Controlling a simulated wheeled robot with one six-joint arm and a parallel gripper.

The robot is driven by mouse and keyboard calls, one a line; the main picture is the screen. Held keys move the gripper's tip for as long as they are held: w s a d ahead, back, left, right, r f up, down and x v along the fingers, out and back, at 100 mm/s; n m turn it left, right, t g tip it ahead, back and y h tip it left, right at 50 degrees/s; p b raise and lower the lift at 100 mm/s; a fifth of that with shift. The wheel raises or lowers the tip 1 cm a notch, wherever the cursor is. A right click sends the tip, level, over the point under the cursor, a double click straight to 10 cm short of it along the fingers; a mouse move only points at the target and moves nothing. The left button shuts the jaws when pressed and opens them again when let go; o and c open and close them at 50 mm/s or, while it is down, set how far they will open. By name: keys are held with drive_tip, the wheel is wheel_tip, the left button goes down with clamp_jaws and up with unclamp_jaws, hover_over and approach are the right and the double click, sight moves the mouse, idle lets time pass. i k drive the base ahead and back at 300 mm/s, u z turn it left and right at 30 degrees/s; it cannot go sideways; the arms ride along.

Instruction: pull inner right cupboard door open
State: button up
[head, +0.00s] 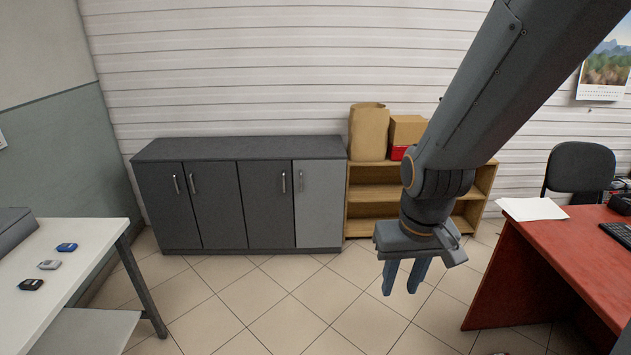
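A low dark grey cupboard (240,149) stands against the back wall, with four doors side by side, all looking shut. The inner right door (264,208) is dark grey, third from the left, with an upright silver handle (284,182) near its right edge. The light grey outer right door (320,205) is beside it, with its handle (301,181) near its left edge. My gripper (405,278) points down, to the right of the cupboard and apart from it. Its two blue-grey fingers are apart, with nothing seen between them.
A wooden shelf (375,192) with a paper bag (368,132) and boxes stands right of the cupboard. A white table (75,262) is at the left, a red desk (545,260) and dark chair (580,168) at the right. The tiled floor before the cupboard is clear.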

sight(267, 193)
drive_tip(key=i, duration=1.65)
